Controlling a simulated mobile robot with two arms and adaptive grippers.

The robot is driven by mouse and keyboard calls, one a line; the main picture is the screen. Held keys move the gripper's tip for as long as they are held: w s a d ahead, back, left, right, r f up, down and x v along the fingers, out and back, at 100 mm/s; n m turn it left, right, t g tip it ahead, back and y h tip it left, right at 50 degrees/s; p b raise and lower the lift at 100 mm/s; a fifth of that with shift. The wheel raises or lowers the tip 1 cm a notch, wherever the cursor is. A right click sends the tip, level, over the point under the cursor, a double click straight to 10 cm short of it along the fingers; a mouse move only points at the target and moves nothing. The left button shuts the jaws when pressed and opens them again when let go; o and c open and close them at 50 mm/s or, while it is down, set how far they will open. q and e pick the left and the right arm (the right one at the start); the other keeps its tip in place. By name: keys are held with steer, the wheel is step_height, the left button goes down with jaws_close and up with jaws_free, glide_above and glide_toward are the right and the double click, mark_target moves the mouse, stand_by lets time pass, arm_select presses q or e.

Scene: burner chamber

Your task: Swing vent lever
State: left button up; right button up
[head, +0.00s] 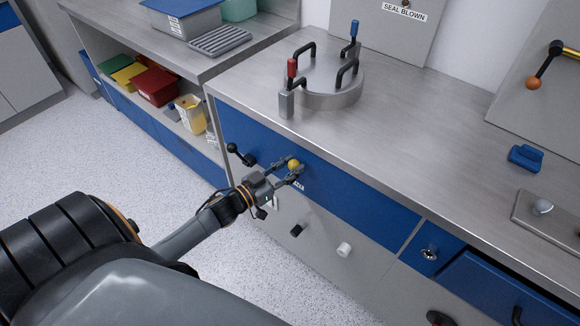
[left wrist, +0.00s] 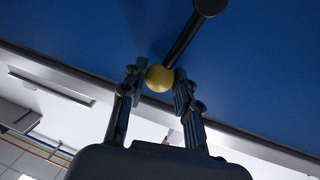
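A lever with a yellow ball knob (head: 293,165) is on the blue front panel under the bench top. In the left wrist view its dark rod (left wrist: 184,38) runs from the knob (left wrist: 159,78) up and right to a round dark pivot. My left gripper (head: 289,171) reaches the panel, with a fingertip against each side of the knob. It also shows in the left wrist view (left wrist: 159,85). The gripper partly covers a white label beside the knob, too small to read. My right gripper is not in view.
A black-knobbed lever (head: 240,155) is left of my gripper on the blue panel. Black (head: 296,230) and white (head: 344,249) knobs are below. A round lid (head: 335,98) with handles sits on the bench. An orange-knobbed lever (head: 534,83) is far right.

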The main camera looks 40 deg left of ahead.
arm_select(q)
jaws_close()
steer(key=shift+w+a+n, duration=0.1)
steer(key=shift+a+n, duration=0.75)
steer(key=shift+n, duration=0.35)
steer(key=shift+r, duration=0.1)
steer(key=o, duration=1)
jaws_free()
steer(key=v, duration=1.2)
steer(key=shift+f, duration=0.25)
